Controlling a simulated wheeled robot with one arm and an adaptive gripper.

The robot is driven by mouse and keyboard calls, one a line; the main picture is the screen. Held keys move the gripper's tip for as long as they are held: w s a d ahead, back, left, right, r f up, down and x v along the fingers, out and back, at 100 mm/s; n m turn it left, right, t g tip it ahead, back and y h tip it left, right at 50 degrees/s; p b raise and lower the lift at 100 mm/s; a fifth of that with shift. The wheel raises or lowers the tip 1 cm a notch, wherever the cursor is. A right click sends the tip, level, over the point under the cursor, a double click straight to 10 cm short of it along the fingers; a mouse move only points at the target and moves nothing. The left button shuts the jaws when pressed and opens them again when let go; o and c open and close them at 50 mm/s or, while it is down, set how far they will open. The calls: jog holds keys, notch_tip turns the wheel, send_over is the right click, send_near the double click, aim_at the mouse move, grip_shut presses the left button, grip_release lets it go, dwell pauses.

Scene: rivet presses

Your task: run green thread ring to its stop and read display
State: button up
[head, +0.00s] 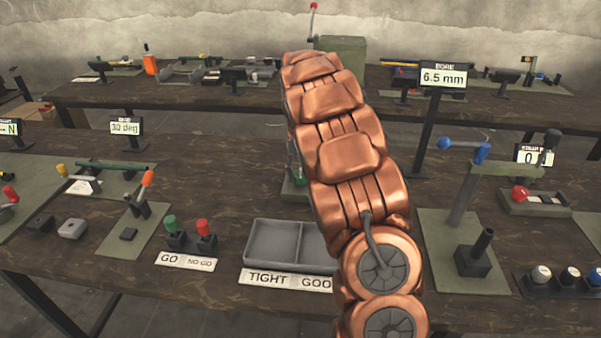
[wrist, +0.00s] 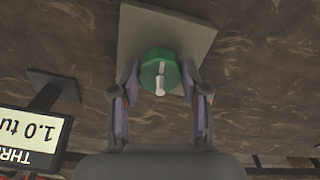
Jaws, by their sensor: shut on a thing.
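The green thread ring (wrist: 152,75) sits around a pale metal stud (wrist: 161,80) on a grey base plate (wrist: 200,30) in the wrist view. My gripper (wrist: 161,76) has one finger on each side of the ring and is shut on it. The thread display (wrist: 28,135) is upside down at the left of the wrist view and cut off by the picture edge; it shows "THR" and "1.0 tu". In the head view my copper arm hides most of this station and the gripper; a little green (head: 299,178) shows at the arm's left edge.
A grey two-part tray (head: 272,243) labelled "TIGHT" and "GOO" stands in front, partly behind my arm. Green and red gauges (head: 187,236) stand left of it. A press with a blue-ended lever (head: 465,190) stands right. A "BORE 6.5 mm" display (head: 443,77) rises behind.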

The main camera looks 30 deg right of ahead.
aim_at(300, 174)
jog(key=shift+m, duration=0.6)
jog(key=o, duration=1.1)
jog(key=shift+o, duration=0.2)
notch_tip(300, 174, up, 12)
jog(key=shift+a, duration=0.1)
dwell(0.8)
